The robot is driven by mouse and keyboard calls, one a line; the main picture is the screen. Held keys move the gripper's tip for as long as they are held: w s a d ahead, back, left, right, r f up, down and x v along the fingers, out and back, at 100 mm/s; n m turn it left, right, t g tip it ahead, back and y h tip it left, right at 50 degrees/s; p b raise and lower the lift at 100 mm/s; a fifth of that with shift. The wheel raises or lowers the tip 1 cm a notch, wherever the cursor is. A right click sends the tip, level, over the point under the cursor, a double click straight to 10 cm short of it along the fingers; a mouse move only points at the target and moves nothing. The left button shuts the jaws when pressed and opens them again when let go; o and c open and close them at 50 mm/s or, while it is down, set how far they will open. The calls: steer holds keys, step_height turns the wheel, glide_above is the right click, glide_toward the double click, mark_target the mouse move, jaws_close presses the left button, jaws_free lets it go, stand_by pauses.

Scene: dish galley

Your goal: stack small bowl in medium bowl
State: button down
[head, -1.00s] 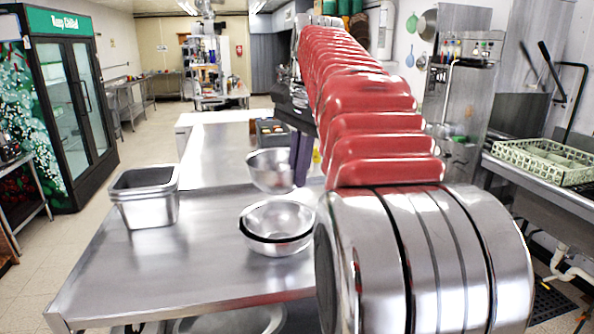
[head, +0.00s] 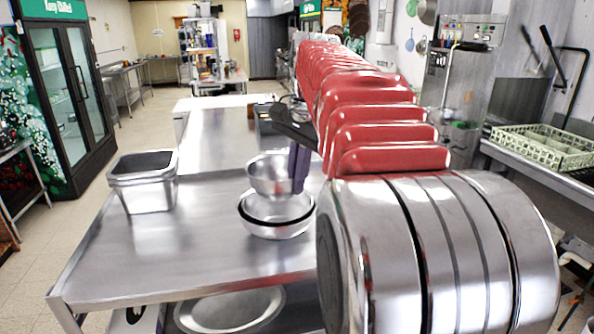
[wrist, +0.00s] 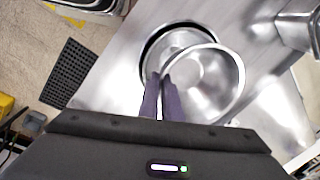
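The small steel bowl (head: 268,176) hangs from my gripper (head: 299,165) above the back of the medium bowl (head: 279,207). The medium bowl appears nested in a larger steel bowl (head: 270,230) on the table, with a dark gap between their rims. In the wrist view, my gripper's purple fingers (wrist: 161,77) are shut on the near left rim of the small bowl (wrist: 210,90). The small bowl covers much of the medium bowl (wrist: 176,44) there. Whether the two bowls touch cannot be told.
The steel table (head: 170,255) has free room left of the bowls. A rectangular steel pan (head: 144,190) stands at the table's left. A dark-sided container (head: 268,122) stands farther back. An oval steel dish (head: 230,310) lies on the lower shelf.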

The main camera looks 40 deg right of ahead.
steer(key=shift+f, duration=2.4)
steer(key=c, duration=1.9)
jaws_free()
step_height(320, 180, up, 14)
steer(key=s, duration=0.2)
steer(key=shift+f, duration=0.25)
steer(key=shift+s, duration=0.1)
